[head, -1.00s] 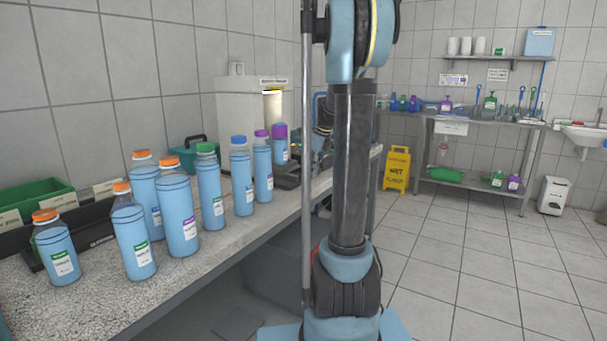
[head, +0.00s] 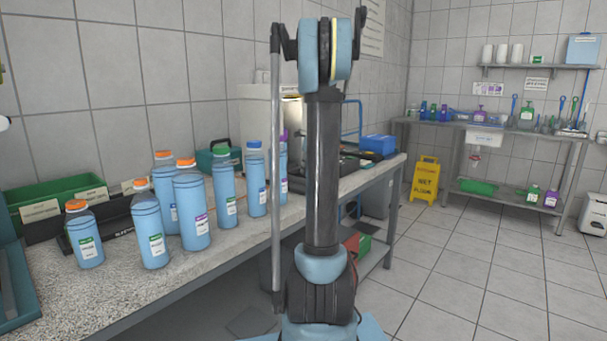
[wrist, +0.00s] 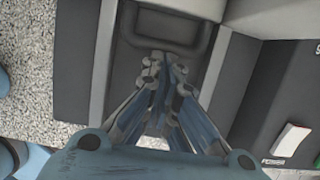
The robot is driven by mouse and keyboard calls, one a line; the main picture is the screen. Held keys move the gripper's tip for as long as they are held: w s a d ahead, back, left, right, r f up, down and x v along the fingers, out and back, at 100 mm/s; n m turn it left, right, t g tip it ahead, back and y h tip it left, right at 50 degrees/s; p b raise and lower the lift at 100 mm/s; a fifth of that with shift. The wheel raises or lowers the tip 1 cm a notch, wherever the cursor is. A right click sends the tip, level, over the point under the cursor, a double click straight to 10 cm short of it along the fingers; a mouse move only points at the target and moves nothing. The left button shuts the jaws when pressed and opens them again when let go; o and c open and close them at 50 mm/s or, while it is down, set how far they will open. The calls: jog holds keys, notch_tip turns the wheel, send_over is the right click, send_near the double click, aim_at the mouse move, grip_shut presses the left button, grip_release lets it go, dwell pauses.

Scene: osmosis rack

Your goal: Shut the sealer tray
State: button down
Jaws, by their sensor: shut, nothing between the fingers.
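In the wrist view, a dark grey tray-like part (wrist: 125,72) with a raised rectangular frame (wrist: 172,22) lies between two light grey walls; it appears to be the sealer tray. My gripper (wrist: 160,62) is shut and empty, with its fingertips over this part, just below the frame. I cannot tell whether they touch it, or how far out the tray stands. In the head view, a pale boxy machine (head: 258,118), possibly the sealer, stands on the bench against the wall. My column hides part of it. My gripper is not visible in the head view.
Several blue bottles (head: 194,212) stand along the speckled bench (head: 120,290), near the machine. A green bin (head: 62,198) is at the left and a blue box (head: 378,145) at the bench's far end. A yellow wet-floor sign (head: 425,181) stands on open tiled floor.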

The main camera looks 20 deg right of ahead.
jog(key=shift+w+a, duration=0.1)
jog(key=shift+a, duration=0.05)
jog(key=shift+s+d+r, duration=0.1)
jog(key=shift+s+d, duration=0.1)
jog(key=shift+s, duration=0.1)
jog(key=s, duration=0.1)
jog(key=s+d+r, duration=0.1)
jog(key=s+d, duration=0.1)
jog(key=shift+d+r, duration=0.2)
jog(key=shift+r, duration=0.1)
jog(key=v, duration=0.9)
